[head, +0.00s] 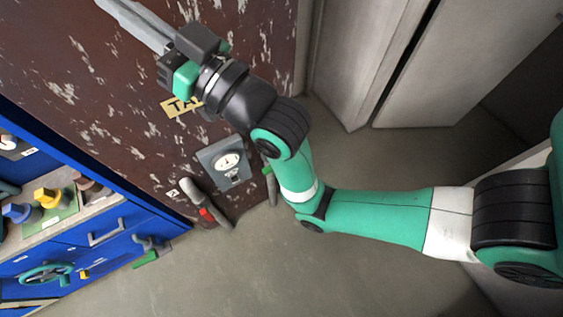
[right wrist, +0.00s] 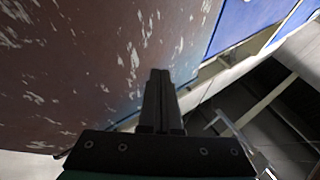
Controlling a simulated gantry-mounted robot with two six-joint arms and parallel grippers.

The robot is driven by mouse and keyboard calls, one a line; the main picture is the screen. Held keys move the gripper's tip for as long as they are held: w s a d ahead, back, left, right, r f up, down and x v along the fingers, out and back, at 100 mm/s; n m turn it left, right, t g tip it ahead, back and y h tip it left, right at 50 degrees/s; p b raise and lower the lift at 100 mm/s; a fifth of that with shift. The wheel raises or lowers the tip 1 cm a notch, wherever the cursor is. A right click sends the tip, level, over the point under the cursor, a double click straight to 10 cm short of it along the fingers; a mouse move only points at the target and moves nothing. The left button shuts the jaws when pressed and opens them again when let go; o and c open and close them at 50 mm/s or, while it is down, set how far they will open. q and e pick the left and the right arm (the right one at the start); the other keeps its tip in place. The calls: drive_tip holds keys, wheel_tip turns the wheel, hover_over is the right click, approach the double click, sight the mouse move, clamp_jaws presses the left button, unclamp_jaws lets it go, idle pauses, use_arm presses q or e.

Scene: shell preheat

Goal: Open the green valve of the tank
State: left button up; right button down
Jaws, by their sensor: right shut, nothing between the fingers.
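The rusty brown tank (head: 110,95) fills the upper left of the head view, with a partly hidden yellow label. A green valve handle (head: 270,187) shows at the tank's lower right, beside my right arm's elbow. A red valve handle (head: 207,215) is on a pipe farther left. My right gripper (head: 118,10) is across the upper part of the tank, well away from the green handle. Its fingers are together and empty, also in the right wrist view (right wrist: 160,75), where the tank's surface fills the left side. My left gripper is out of view.
A gauge box (head: 224,162) is on the tank between the two handles. A blue cabinet (head: 110,225) stands at lower left, with a green handwheel (head: 47,275) and another green handle (head: 146,259). Grey panels (head: 365,50) stand at upper right. The floor (head: 270,265) is clear.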

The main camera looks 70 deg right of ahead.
drive_tip(key=d+f+m+g+h+p, duration=0.15)
drive_tip(key=d+f+g, duration=0.3)
drive_tip(key=f, duration=0.95)
drive_tip(key=d+f+m+g+h+p, duration=0.15)
drive_tip(key=d+f+g+p, duration=0.35)
drive_tip(key=f, duration=0.8)
drive_tip(key=s+d+f+m+g+p, duration=0.1)
drive_tip(key=s+d+f+g, duration=0.1)
drive_tip(key=s+f, duration=0.7)
drive_tip(key=s+d+f+m+g+p, duration=0.1)
drive_tip(key=s+d+f+g, duration=0.2)
drive_tip(key=s+f, duration=0.7)
wheel_tip(320, 180, down, 2)
drive_tip(key=shift+s+f+g+h, duration=0.1)
drive_tip(key=shift+s+g+h, duration=0.2)
drive_tip(key=shift+g, duration=0.55)
drive_tip(key=s+a+f+b+x, duration=0.1)
drive_tip(key=b+x, duration=0.5)
drive_tip(key=x, duration=0.7)
drive_tip(key=shift+s+f, duration=0.25)
drive_tip(key=shift+f, duration=0.1)
